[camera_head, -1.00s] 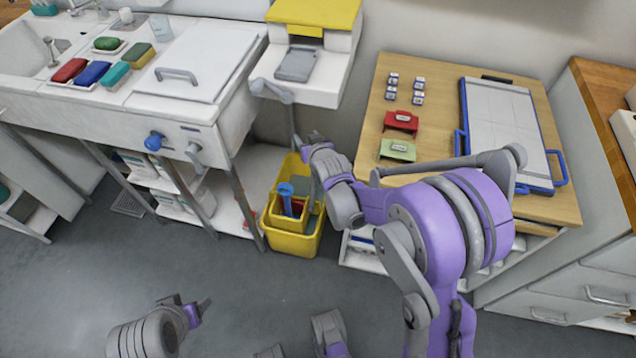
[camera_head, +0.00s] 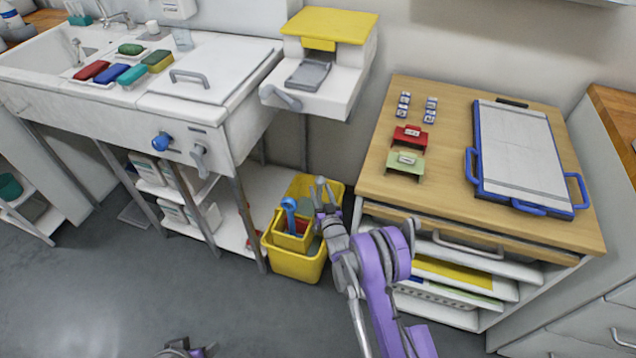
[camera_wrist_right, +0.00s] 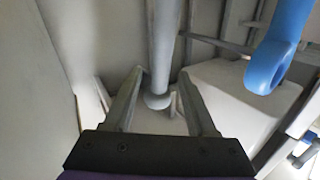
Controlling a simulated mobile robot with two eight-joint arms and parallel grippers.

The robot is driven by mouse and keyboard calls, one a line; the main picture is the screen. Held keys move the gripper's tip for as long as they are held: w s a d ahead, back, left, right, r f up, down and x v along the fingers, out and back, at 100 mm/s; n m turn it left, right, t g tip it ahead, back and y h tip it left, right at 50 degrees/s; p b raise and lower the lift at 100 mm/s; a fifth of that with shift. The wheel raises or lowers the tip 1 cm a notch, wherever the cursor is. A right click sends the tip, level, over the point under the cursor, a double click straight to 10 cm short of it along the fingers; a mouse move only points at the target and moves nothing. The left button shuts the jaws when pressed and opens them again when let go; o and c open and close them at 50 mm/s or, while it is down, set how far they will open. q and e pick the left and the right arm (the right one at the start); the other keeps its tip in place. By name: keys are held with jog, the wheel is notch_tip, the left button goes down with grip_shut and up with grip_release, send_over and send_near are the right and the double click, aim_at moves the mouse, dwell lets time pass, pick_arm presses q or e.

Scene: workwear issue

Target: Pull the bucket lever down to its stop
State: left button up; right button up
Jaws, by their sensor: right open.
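The yellow bucket (camera_head: 296,262) stands on the floor between the sink unit and the wooden-topped cabinet. A smaller yellow insert (camera_head: 291,242) with a blue-handled item (camera_head: 290,205) sits in it. My right gripper (camera_head: 322,196) is at the bucket's right side and covers part of it. In the right wrist view, a grey rod with a rounded end, apparently the bucket lever (camera_wrist_right: 163,45), lies between the two open fingers (camera_wrist_right: 160,90). I cannot tell whether they touch it. A blue loop (camera_wrist_right: 268,66) is to its right. My left gripper (camera_head: 185,349) is only partly in view at the bottom edge.
The sink unit (camera_head: 222,128) with its legs and lower shelf is left of the bucket. A white dispenser (camera_head: 345,82) with a grey handle hangs above it. The cabinet top (camera_head: 440,170) holds a blue-framed board and small tags. Open floor lies in front.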

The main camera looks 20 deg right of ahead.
jog(key=shift+w+f, duration=0.1)
jog(key=shift+w, duration=2.15)
grip_shut()
